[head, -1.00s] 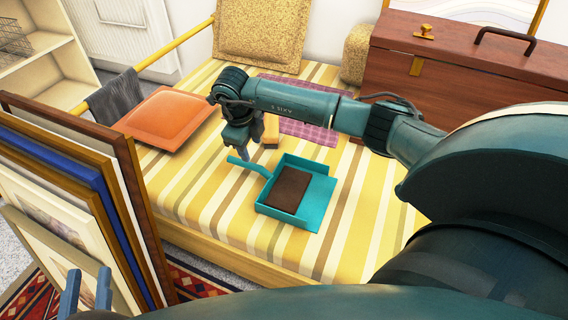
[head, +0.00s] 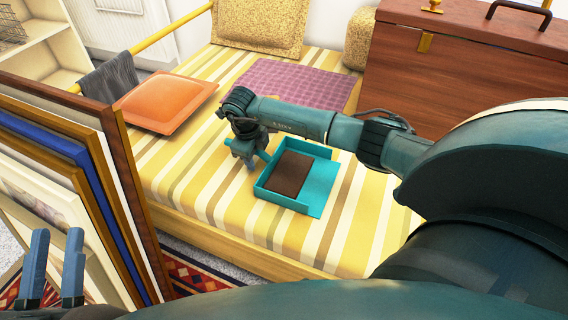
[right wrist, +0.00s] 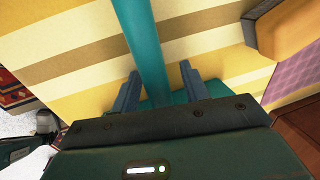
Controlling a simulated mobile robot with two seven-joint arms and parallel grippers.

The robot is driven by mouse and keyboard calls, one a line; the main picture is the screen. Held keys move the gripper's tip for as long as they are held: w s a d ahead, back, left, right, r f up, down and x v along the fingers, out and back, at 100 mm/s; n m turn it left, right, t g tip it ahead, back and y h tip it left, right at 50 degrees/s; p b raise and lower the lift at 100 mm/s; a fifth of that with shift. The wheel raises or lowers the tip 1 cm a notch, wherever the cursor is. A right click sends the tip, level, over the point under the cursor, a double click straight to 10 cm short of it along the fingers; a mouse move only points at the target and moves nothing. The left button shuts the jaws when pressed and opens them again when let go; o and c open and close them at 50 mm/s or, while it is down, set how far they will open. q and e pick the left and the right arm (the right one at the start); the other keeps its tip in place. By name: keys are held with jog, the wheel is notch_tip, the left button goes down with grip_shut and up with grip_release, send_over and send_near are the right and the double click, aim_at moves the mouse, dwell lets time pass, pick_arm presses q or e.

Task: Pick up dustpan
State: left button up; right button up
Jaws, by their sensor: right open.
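The teal dustpan (head: 328,190) lies on the striped bed, with a flat brown block (head: 289,174) in its pan. Its handle points toward the upper left and is mostly hidden by my right gripper (head: 248,164) in the head view. In the right wrist view, the teal handle (right wrist: 146,38) runs between the two spread fingers of my right gripper (right wrist: 160,77), which is open around it. My left gripper (head: 54,265) is at the lower left in front of the framed prints, its two blue fingers apart and nothing between them.
Framed prints (head: 85,150) lean at the left beside the bed (head: 200,200). An orange cushion (head: 168,103) and a purple checked cloth (head: 290,84) lie on the bed. A wooden case (head: 460,75) stands at the right. A tan wooden piece (right wrist: 284,24) is near the right gripper.

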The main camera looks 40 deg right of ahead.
jog(key=shift+c, duration=0.6)
grip_shut()
jog(key=shift+r, duration=0.1)
jog(key=shift+r, duration=0.1)
